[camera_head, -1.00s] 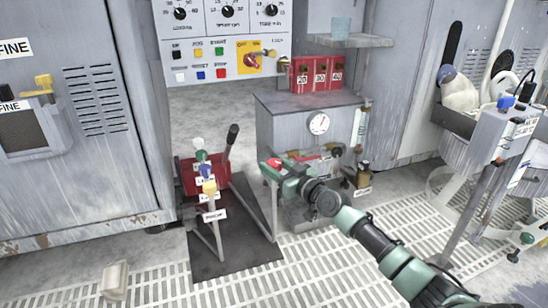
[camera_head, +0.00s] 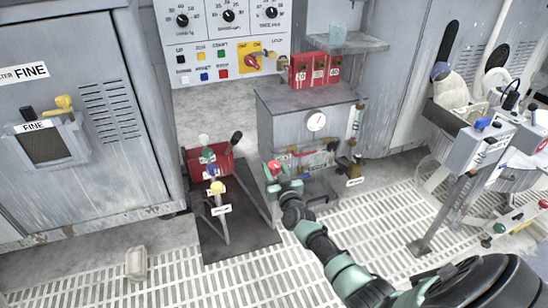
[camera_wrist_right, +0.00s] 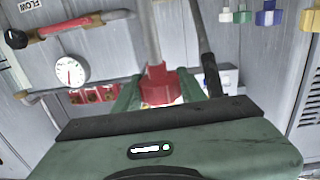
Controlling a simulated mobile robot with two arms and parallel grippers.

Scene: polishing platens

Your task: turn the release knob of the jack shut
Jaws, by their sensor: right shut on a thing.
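The red release knob (camera_head: 274,166) shows at the tip of my right gripper (camera_head: 277,173), right of the red jack (camera_head: 222,160) on a dark mat. In the right wrist view the lobed red knob (camera_wrist_right: 160,84) sits between the green fingers of my right gripper (camera_wrist_right: 160,92), which are shut on it. The fingers hide part of its sides. How far the knob is turned cannot be told. My left gripper is not in view.
Several coloured knobs (camera_head: 208,155) on levers stand left of my gripper, near a black-handled lever (camera_head: 236,137). A grey cabinet with a gauge (camera_head: 316,122) stands behind. The grated floor (camera_head: 200,285) in front is mostly clear.

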